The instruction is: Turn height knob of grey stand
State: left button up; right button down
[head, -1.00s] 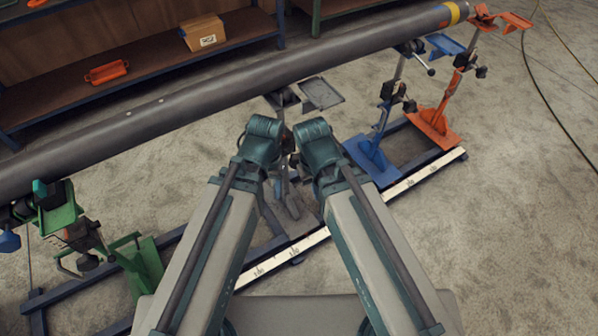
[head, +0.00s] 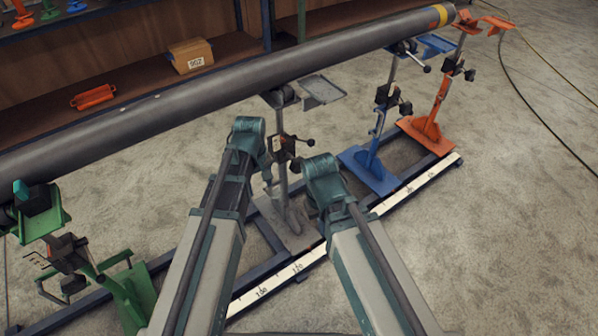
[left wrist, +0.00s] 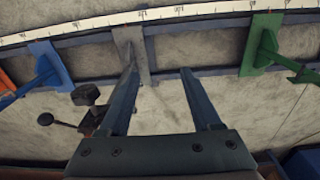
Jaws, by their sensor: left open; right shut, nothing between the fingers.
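The grey stand (head: 283,165) stands under the pipe (head: 190,105), between my two arms, on a grey base plate. Dark knobs and a ball-ended handle (head: 310,142) are on its post. In the left wrist view a black knob (left wrist: 85,95) and the ball handle (left wrist: 45,119) lie left of my fingers. My left gripper (left wrist: 157,72) is open and empty, with the grey base beyond its left finger. In the head view the left wrist is just left of the post and hides its fingers. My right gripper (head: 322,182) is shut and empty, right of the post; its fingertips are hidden.
A blue stand (head: 372,165) and an orange stand (head: 428,130) are to the right, a green stand (head: 130,290) to the left. A floor rail with a white scale (head: 400,198) joins the bases. A shelf with a cardboard box (head: 190,56) is behind. Open floor lies right.

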pick_arm(q)
jog(key=w+d+f+n, duration=0.1)
jog(key=w+d+n, duration=0.2)
jog(key=w+n, duration=0.5)
jog(key=n, duration=0.9)
send_near(298, 166)
jog(key=shift+w+a+r+b, duration=0.1)
jog(key=shift+w+a+b, duration=0.1)
jog(key=shift+w, duration=0.2)
jog(key=shift+w+a+b, duration=0.1)
jog(key=shift+w+b, duration=0.05)
jog(key=shift+w, duration=0.25)
jog(key=shift+w+d+n, duration=0.3)
jog(key=shift+d+n, duration=0.1)
jog(key=shift+n, duration=0.2)
notch_tip(298, 166, down, 12)
jog(key=b, duration=1.2)
grip_shut()
